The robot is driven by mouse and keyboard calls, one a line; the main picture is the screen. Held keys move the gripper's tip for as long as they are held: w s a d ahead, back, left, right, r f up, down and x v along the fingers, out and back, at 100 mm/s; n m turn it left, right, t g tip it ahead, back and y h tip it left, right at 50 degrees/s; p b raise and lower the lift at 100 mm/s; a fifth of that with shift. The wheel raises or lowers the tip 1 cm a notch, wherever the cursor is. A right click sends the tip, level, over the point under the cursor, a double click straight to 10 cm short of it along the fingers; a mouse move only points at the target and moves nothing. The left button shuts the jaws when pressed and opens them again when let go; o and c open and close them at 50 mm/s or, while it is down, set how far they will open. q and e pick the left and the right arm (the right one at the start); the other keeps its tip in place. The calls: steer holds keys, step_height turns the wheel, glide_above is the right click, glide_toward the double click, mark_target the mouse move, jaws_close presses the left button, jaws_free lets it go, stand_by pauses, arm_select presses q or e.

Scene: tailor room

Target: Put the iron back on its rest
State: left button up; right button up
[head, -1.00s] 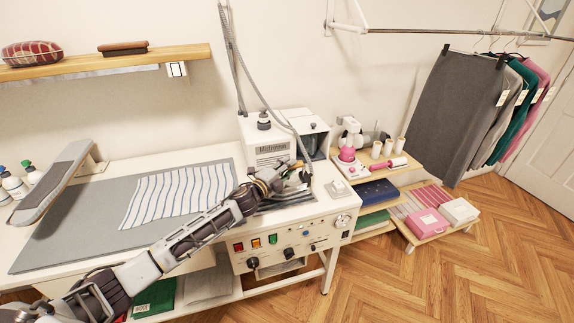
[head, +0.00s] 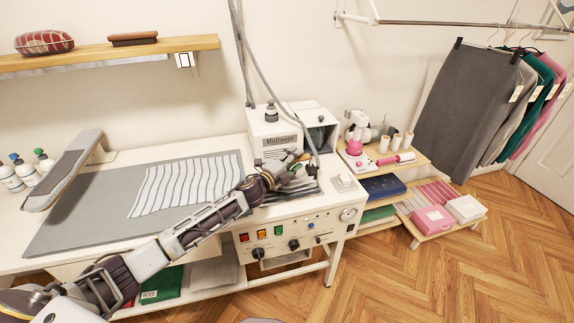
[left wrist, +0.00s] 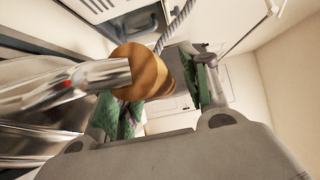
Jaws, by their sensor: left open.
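The iron shows best in the left wrist view, with a brown wooden handle (left wrist: 148,70) and a shiny metal body (left wrist: 70,88). In the head view it is small and partly hidden by my left gripper (head: 290,165). The iron is at the dark rest (head: 306,191) on the right end of the white table; I cannot tell exactly how it touches the rest. My left gripper's green-padded fingers (left wrist: 170,85) are open, with the handle end close by or between them. My right gripper is not in view.
A white boiler box (head: 275,140) stands right behind the gripper, and a grey hose (head: 262,62) hangs down to the iron. Striped cloth (head: 185,183) lies on the grey mat (head: 75,225) to the left. Shelves with sewing things (head: 385,188) stand right.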

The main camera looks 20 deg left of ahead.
arm_select(q)
steer(key=shift+r, duration=0.1)
steer(key=shift+v, duration=2.35)
steer(key=b+v, duration=0.1)
steer(key=v, duration=0.6)
arm_select(e)
steer(key=shift+w+d+f, duration=0.55)
steer(key=shift+d+f, duration=0.1)
steer(key=shift+d, duration=0.1)
arm_select(q)
steer(key=shift+s, duration=0.15)
arm_select(e)
steer(key=shift+s, duration=0.1)
arm_select(q)
steer(key=shift+a, duration=0.1)
arm_select(e)
steer(key=shift+s+a, duration=0.35)
steer(key=shift+s, duration=0.4)
steer(key=shift+w, duration=0.15)
